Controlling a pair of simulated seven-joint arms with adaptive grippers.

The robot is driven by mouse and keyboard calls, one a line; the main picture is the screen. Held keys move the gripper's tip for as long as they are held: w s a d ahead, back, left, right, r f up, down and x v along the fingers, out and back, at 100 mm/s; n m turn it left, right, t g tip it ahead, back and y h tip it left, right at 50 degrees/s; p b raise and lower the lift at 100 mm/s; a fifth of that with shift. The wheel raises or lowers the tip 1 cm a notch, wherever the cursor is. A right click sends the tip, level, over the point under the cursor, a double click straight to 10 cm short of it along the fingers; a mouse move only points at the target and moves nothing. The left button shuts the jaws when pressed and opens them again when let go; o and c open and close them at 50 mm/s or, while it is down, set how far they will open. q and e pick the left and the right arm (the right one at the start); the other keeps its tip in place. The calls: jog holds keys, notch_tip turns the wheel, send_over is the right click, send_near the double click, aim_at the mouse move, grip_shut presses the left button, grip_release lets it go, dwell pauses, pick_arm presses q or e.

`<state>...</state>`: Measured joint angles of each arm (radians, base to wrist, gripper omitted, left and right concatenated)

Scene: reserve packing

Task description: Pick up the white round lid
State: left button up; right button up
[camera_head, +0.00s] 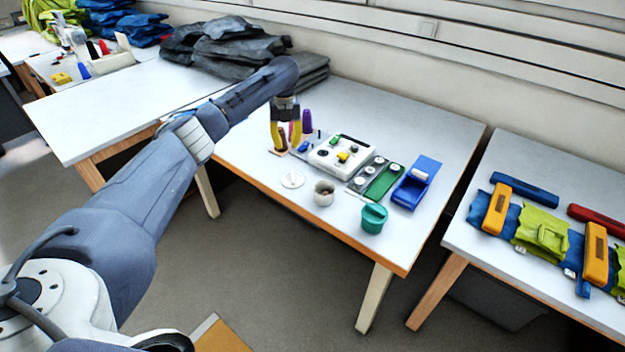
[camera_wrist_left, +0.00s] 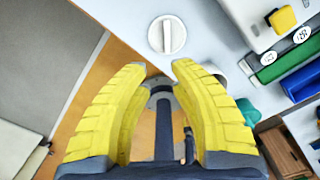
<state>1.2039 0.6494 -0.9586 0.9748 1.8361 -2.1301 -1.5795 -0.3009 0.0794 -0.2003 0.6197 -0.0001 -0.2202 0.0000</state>
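The white round lid (camera_head: 292,179) lies flat near the front edge of the middle table, with a raised bar across its top. It also shows in the left wrist view (camera_wrist_left: 167,35), just past the fingertips and apart from them. My left gripper (camera_head: 286,147) has yellow fingers and is above the table, behind the lid in the head view. In the left wrist view the gripper (camera_wrist_left: 158,65) is open, with nothing between its fingers. My right gripper is not in view.
A pale round cup (camera_head: 324,198) and a teal lidded pot (camera_head: 373,218) stand right of the lid. Behind are a white box (camera_head: 342,166), a green tray (camera_head: 384,184) and a blue bin (camera_head: 407,192). A purple object (camera_head: 307,122) stands close to my gripper.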

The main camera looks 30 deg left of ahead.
pick_arm(q)
jog(key=r, duration=0.1)
send_over(292, 176)
jog(key=shift+m, duration=0.3)
jog(key=f, duration=1.1)
jog(key=shift+w+d+f, duration=0.15)
jog(key=shift+d+f, duration=0.05)
jog(key=shift+a+f, duration=0.15)
jog(key=shift+f, duration=2.55)
jog(key=shift+o, duration=0.4)
grip_shut()
